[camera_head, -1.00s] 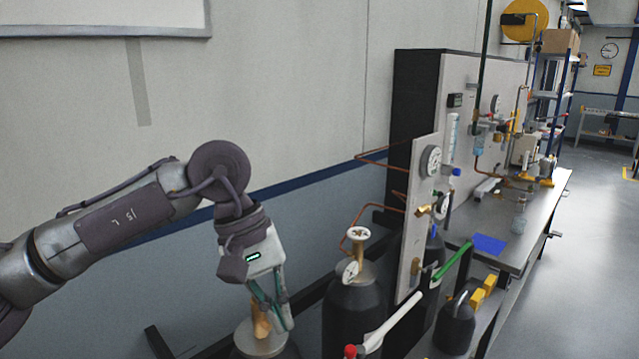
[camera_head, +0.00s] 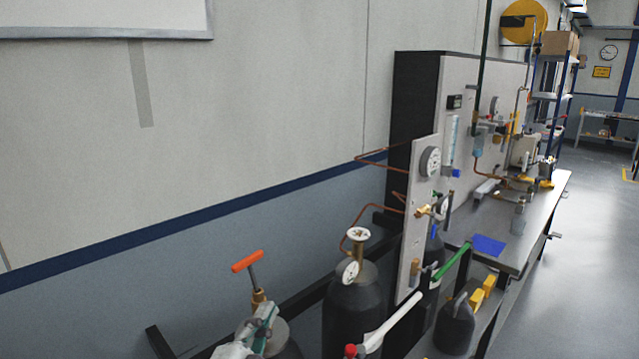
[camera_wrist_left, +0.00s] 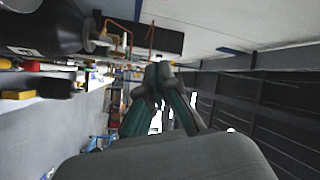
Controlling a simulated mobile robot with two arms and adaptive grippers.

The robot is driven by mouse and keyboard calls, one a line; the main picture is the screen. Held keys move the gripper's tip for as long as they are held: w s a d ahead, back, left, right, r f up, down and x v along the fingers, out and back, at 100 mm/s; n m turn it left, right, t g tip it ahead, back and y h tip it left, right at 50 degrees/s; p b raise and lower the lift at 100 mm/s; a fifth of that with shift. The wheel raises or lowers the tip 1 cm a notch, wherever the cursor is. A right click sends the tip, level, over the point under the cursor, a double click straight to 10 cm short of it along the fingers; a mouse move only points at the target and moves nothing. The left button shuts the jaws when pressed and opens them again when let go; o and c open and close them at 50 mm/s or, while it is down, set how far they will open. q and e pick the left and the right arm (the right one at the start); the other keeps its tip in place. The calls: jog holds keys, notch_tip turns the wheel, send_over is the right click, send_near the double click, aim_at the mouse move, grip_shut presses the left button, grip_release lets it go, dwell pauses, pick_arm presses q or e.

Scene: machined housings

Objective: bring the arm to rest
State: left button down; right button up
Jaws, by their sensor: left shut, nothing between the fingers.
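My left gripper (camera_head: 268,312) shows at the bottom of the head view, low in front of the near gas cylinder. Its teal fingers are shut and empty. In the left wrist view the two fingertips (camera_wrist_left: 163,72) meet with nothing between them. The near cylinder (camera_head: 281,338) is partly hidden by the gripper. Its brass valve (camera_head: 259,297) carries an orange T-handle (camera_head: 247,261) that stands tilted. From this view I cannot tell whether the fingers touch the cylinder. Most of my left arm is out of the head view. My right gripper is not in view.
A white bar with a red end (camera_head: 394,322) juts out in front. The wall area at left is clear.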

pick_arm(q)
jog(key=s+a+f+n+g+y, duration=0.2)
jog(key=s+a+f+n+g, duration=0.2)
jog(key=f, duration=0.5)
jog(key=s+a+f+n+g+y, duration=0.3)
jog(key=s+f+n, duration=0.1)
jog(key=f, duration=0.4)
jog(key=s+a+f+n+g, duration=0.2)
jog(key=s+f+n+g, duration=0.15)
jog(key=s+f, duration=0.45)
jog(key=s+a+f+n+g, duration=0.25)
jog(key=s+g, duration=0.25)
jog(key=s, duration=0.6)
notch_tip(320, 180, down, 31)
jog(key=s+m+g+b, duration=0.1)
jog(key=s+b, duration=0.1)
jog(key=b, duration=0.1)
jog(key=s+a+f+g+b, duration=0.1)
jog(key=s+a+f+b, duration=0.1)
jog(key=s+f, duration=1.3)
notch_tip(320, 180, down, 2)
jog(key=shift+s+a+f+b, duration=0.25)
jog(key=shift+a+b, duration=0.1)
jog(key=shift+a, duration=0.15)
